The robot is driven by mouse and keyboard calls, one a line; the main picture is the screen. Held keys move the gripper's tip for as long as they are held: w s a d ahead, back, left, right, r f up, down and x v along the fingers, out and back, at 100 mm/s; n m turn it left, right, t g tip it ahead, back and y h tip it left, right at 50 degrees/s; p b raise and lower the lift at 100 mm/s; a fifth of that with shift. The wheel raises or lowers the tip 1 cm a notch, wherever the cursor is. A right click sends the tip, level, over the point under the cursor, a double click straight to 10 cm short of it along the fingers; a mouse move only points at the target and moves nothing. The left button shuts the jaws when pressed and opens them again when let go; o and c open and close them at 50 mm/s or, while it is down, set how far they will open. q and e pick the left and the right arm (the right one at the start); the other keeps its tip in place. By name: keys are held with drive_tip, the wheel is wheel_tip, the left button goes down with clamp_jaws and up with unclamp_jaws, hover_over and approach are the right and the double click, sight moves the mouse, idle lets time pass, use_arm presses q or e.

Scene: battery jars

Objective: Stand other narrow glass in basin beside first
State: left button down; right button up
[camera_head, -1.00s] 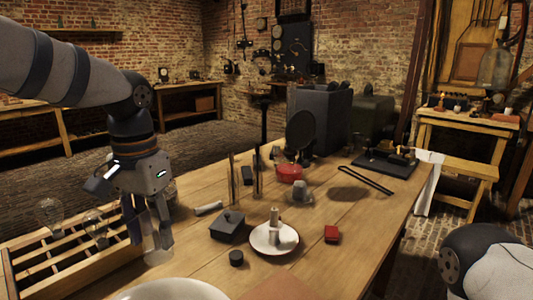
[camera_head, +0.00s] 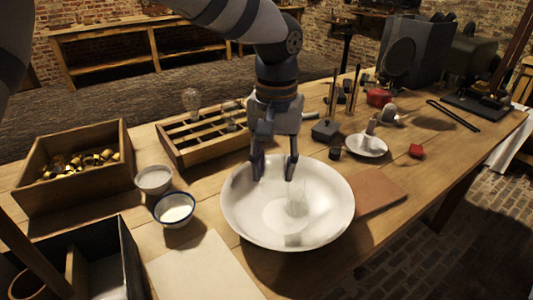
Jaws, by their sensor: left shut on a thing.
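The white basin (camera_head: 238,215) stands on the table in the middle of the view. My left gripper (camera_head: 275,172) points down over its far half, shut on a narrow glass between its fingers. That glass is clear and hard to make out against the white basin. A faint upright clear glass (camera_head: 297,200) shows in the basin just below and right of the right finger. I cannot tell where one glass ends and another begins, or whether the held glass touches the basin floor. My right gripper is not in view.
A slotted wooden rack (camera_head: 190,155) with glass bulbs stands behind left of the basin. Two small bowls (camera_head: 175,208) and a crate of brass pieces (camera_head: 30,170) lie left. A brown board (camera_head: 378,192) is right, a pale sheet (camera_head: 205,270) in front.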

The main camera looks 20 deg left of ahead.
use_arm(q)
drive_tip(key=shift+s+d+f, duration=0.25)
drive_tip(key=shift+s+f, duration=0.1)
drive_tip(key=shift+s, duration=0.15)
drive_tip(key=shift+f, duration=0.35)
drive_tip(key=shift+w+f+b, duration=0.1)
drive_tip(key=shift+f+b, duration=0.8)
drive_tip(key=shift+f, duration=2.3)
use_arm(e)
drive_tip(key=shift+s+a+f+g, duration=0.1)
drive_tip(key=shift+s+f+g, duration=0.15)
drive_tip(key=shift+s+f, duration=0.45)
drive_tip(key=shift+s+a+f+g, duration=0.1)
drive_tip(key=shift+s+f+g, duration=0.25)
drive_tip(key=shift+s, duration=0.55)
use_arm(q)
drive_tip(key=shift+d+f, duration=0.1)
drive_tip(key=shift+f, duration=0.3)
drive_tip(key=c, duration=0.9)
unclamp_jaws()
drive_tip(key=shift+c, duration=0.2)
